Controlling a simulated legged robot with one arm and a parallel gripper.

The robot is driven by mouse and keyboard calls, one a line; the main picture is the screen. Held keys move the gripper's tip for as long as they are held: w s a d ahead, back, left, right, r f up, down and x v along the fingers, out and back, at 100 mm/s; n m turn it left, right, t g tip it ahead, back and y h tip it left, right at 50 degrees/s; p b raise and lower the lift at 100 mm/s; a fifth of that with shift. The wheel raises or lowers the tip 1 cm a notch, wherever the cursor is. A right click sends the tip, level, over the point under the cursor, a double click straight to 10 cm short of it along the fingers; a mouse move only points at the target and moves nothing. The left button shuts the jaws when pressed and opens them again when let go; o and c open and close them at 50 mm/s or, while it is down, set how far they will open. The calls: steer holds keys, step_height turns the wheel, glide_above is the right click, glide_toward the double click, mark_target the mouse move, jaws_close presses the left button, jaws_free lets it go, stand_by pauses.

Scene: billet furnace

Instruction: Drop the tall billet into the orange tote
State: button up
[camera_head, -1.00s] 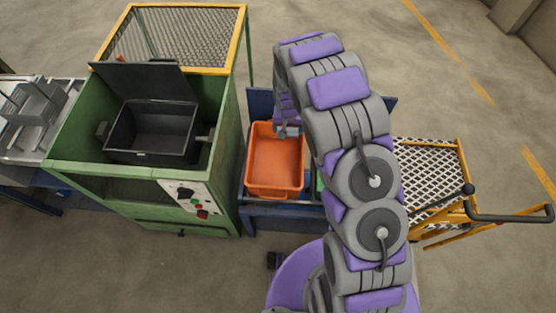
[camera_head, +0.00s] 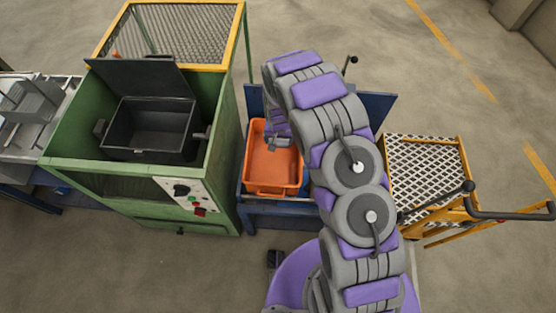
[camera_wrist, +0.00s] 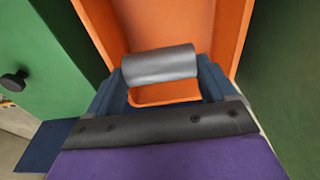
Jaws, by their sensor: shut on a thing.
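The orange tote (camera_head: 262,187) stands on a blue bench to the right of the green furnace, and nothing shows inside it. My gripper (camera_head: 283,142) is over the tote's upper part in the head view. In the wrist view my gripper (camera_wrist: 163,85) is shut on the billet (camera_wrist: 160,65), a grey metal cylinder lying crosswise between the fingers. The orange tote (camera_wrist: 165,22) fills the view behind and below the billet. The billet's height above the tote floor cannot be told.
The green furnace (camera_head: 75,150) with an open black-lidded box (camera_head: 150,125) stands left of the tote. A blue bench (camera_head: 270,210) holds the tote. A yellow cart (camera_head: 430,165) with a mesh top is at right. Open floor lies behind.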

steer(key=shift+d+f, duration=0.2)
steer(key=shift+d, duration=0.15)
steer(key=shift+a, duration=0.25)
steer(key=o, duration=1.3)
steer(key=shift+a, duration=0.2)
steer(key=shift+o, duration=1.2)
steer(key=shift+a, duration=0.3)
steer(key=shift+d+r, duration=0.15)
steer(key=shift+d, duration=0.3)
step_height(320, 180, up, 17)
steer(key=s+a+p, duration=0.1)
steer(key=s+p, duration=0.1)
steer(key=shift+p, duration=0.3)
steer(key=shift+a+f, duration=0.1)
steer(key=shift+f, duration=0.1)
